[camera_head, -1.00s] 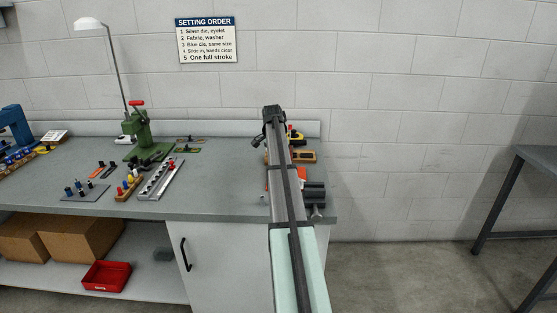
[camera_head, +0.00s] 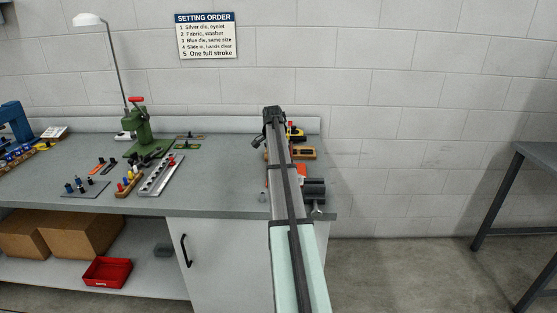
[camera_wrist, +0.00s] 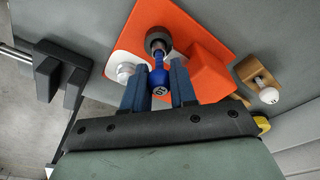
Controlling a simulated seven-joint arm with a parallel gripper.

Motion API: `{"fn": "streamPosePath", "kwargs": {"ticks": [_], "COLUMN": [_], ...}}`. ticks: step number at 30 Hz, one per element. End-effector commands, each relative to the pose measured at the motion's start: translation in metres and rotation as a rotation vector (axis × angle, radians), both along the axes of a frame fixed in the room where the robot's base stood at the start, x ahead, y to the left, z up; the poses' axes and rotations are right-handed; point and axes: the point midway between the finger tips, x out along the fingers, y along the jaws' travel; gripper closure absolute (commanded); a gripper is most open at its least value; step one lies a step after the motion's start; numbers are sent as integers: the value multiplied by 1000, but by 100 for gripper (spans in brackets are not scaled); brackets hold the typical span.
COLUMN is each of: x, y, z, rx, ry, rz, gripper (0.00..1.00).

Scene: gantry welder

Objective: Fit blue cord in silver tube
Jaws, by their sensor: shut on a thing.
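A blue piece (camera_wrist: 159,77) with a rounded, marked near end is between the fingers of my gripper (camera_wrist: 158,88) in the wrist view. My gripper is shut on it. The far end of the blue piece meets a short grey, silver-like tube (camera_wrist: 158,39) standing on an orange plate (camera_wrist: 205,28). It appears lined up with the tube's opening; how far in it sits, I cannot tell. In the head view, my arm hides my gripper and the blue piece.
A white round part (camera_wrist: 125,72) stands close left of the fingers, and a raised orange block (camera_wrist: 209,76) close right. A wooden block with a white knob (camera_wrist: 268,95) is farther right. A dark bracket (camera_wrist: 60,78) is at left. The green press (camera_head: 143,135) stands farther left on the bench.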

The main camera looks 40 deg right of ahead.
Motion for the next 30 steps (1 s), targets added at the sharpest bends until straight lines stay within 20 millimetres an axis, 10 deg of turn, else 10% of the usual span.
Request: {"fn": "streamPosePath", "kwargs": {"ticks": [22,23,30], "x": [0,0,0], "y": [0,0,0], "z": [-13,-13,-13], "rx": [0,0,0], "ry": [0,0,0], "rz": [0,0,0], "gripper": [100,73,50]}}
